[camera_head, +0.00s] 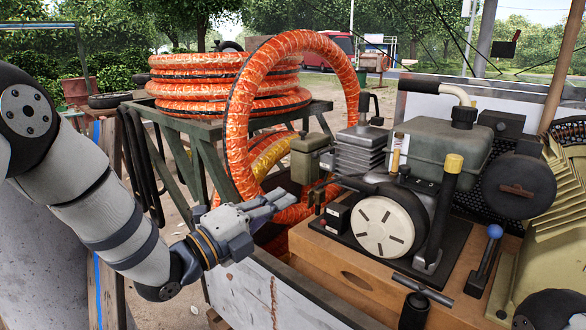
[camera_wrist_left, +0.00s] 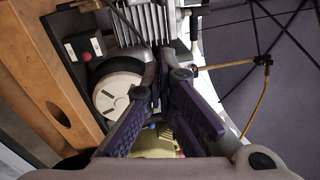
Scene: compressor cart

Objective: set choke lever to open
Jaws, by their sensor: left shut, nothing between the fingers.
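My left gripper (camera_head: 280,198) is shut and empty in the head view, left of the engine and in front of the orange hose loop. In the left wrist view its dark fingers (camera_wrist_left: 167,72) come together close to the engine's finned block. The engine has a white round recoil cover (camera_head: 384,227), also in the left wrist view (camera_wrist_left: 120,95). An olive box (camera_head: 309,158) sits on the engine's left side, above and right of the fingertips. I cannot tell which small part there is the choke lever.
A yellow-topped lever (camera_head: 447,195), a blue-knobbed lever (camera_head: 487,258) and a T-handle (camera_head: 422,290) stand to the right. Orange hose (camera_head: 240,120) loops close behind my gripper. The wooden base (camera_head: 345,265) and white cart side (camera_head: 250,295) lie below.

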